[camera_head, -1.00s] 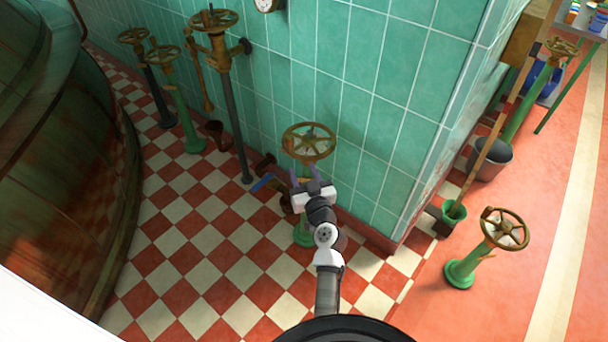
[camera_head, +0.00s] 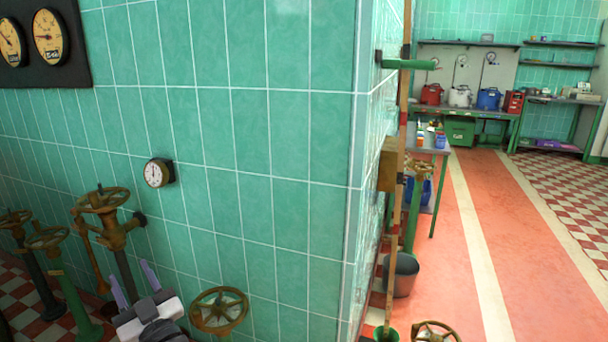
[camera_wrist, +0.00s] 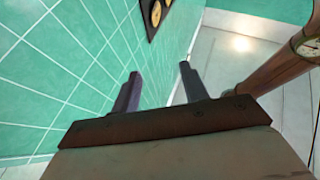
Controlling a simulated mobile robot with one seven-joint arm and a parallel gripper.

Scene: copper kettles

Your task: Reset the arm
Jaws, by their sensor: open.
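My gripper (camera_head: 136,285) shows at the lower left of the head view, in front of the green tiled wall. Its two purple-grey fingers point up and stand apart with nothing between them. In the wrist view my gripper (camera_wrist: 158,88) is also open and empty, with tiled wall and pale ceiling beyond it. A brass handwheel (camera_head: 219,310) stands just right of my gripper in the head view. Another brass handwheel (camera_head: 104,200) on a dark post is just left of and above it. I cannot tell whether the gripper touches either one.
A small round gauge (camera_head: 156,173) and a dark panel with larger gauges (camera_head: 47,38) are on the wall. The wall corner (camera_head: 352,180) juts out at centre. Right of it are a grey bucket (camera_head: 402,275), green pipes and open red floor (camera_head: 470,220).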

